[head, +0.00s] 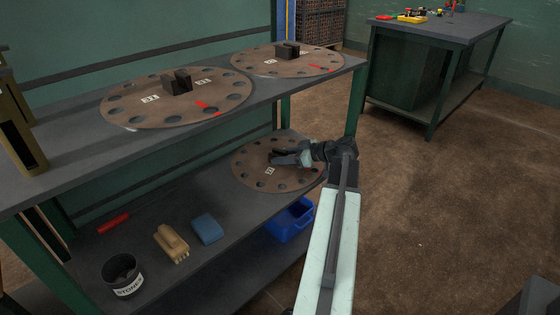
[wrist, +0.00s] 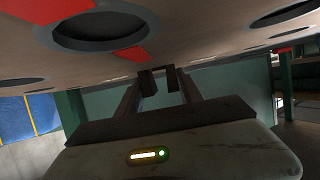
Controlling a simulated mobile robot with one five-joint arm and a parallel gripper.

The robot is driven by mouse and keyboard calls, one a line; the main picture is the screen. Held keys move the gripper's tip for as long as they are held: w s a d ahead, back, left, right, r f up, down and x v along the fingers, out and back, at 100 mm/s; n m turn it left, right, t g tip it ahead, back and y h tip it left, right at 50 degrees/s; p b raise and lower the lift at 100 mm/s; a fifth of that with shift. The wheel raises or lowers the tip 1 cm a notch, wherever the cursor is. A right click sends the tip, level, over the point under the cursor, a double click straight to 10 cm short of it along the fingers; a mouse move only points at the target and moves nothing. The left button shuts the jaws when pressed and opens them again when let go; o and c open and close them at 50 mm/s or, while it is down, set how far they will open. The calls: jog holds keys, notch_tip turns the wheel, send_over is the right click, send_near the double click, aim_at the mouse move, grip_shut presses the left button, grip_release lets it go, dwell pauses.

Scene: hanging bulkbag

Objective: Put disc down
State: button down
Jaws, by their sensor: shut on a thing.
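A brown round disc (head: 255,177) with a ring of holes and a white label is at the right end of the lower shelf (head: 215,262). My gripper (head: 277,157) reaches in from the right over its middle and is shut on it, at its handle, which the gripper mostly hides. In the wrist view the disc's face (wrist: 210,40), with dark holes and red marks, fills the top, close to my gripper's dark fingers (wrist: 160,84). I cannot tell whether the disc touches the shelf. Two similar discs with dark block handles lie on the upper shelf, a left one (head: 130,110) and a right one (head: 255,62).
The lower shelf also holds a black pot (head: 122,272), a wooden brush (head: 171,243), a blue block (head: 207,228) and a red stick (head: 113,223). A blue crate (head: 290,224) is at the right. The upper shelf (head: 85,150) is above. Open floor lies right.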

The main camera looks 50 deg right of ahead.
jog(key=shift+f, duration=0.1)
jog(key=c, duration=0.8)
grip_release()
jog(key=shift+o, duration=0.2)
jog(key=shift+s+r, duration=0.1)
jog(key=shift+r, duration=0.2)
jog(key=p+v, duration=0.4)
jog(key=v, duration=0.6)
jog(key=shift+s+d+r, duration=0.15)
jog(key=shift+s+r, duration=0.05)
jog(key=shift+s, duration=0.1)
jog(key=shift+s+d+p, duration=0.15)
jog(key=shift+s+p, duration=0.15)
jog(key=shift+s, duration=0.2)
